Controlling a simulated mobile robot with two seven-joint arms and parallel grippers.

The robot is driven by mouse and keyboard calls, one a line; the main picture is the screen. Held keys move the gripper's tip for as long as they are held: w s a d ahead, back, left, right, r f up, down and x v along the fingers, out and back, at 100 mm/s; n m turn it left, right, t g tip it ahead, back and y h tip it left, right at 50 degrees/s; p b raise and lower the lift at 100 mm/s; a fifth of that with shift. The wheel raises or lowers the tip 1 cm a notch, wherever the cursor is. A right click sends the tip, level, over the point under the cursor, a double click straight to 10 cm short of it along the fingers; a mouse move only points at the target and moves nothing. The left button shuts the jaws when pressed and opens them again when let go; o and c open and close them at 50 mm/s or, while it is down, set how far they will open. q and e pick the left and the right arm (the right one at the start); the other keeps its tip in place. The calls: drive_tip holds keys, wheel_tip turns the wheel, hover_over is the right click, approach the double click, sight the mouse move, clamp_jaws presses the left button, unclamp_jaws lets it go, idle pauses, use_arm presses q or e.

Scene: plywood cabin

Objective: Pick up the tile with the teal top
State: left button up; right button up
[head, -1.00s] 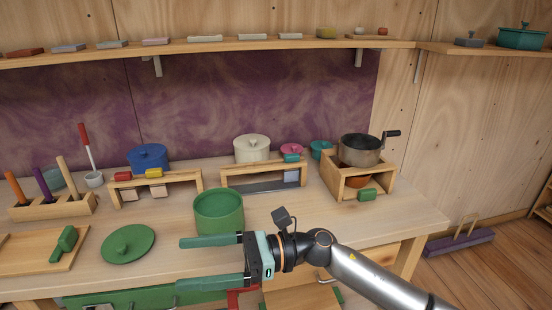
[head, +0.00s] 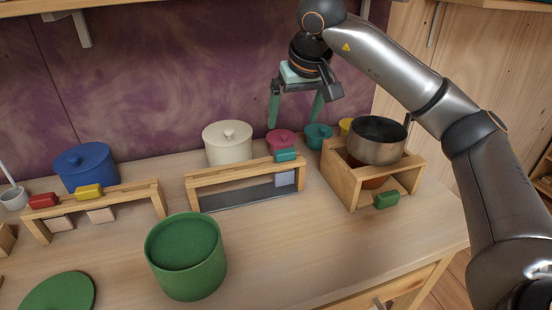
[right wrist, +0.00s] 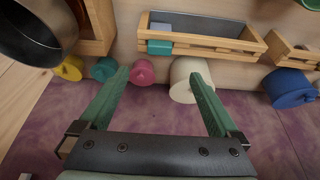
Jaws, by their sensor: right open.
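The teal-topped tile (head: 286,155) lies on the right end of the top bar of the middle wooden rack (head: 215,179). It also shows in the right wrist view (right wrist: 160,47), at the rack's left end there. My right gripper (head: 295,116) is open and empty, fingers pointing down, above and behind that end of the rack. In the right wrist view the tile lies beyond the gap between the fingertips (right wrist: 159,76), apart from them. My left gripper is not in view.
Behind the rack stand a cream pot (head: 228,143), a pink pot (head: 281,139) and a teal pot (head: 318,136). Right of it, a metal pan (head: 377,142) sits on a wooden box (head: 344,179) with a green tile (head: 387,200). A green pot (head: 185,257) stands in front.

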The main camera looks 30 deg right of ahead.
hover_over(285, 152)
drive_tip(key=s, duration=0.2)
wheel_tip(285, 152, down, 6)
drive_tip(key=x, duration=0.2)
drive_tip(key=b+x, duration=0.1)
drive_tip(key=x, duration=0.2)
drive_tip(key=shift+a+f, duration=0.15)
drive_tip(key=shift+f, duration=0.2)
drive_tip(key=c, duration=1.2)
drive_tip(key=shift+r, duration=0.1)
wheel_tip(285, 152, up, 10)
drive_tip(key=p, duration=0.1)
drive_tip(key=shift+p, duration=0.3)
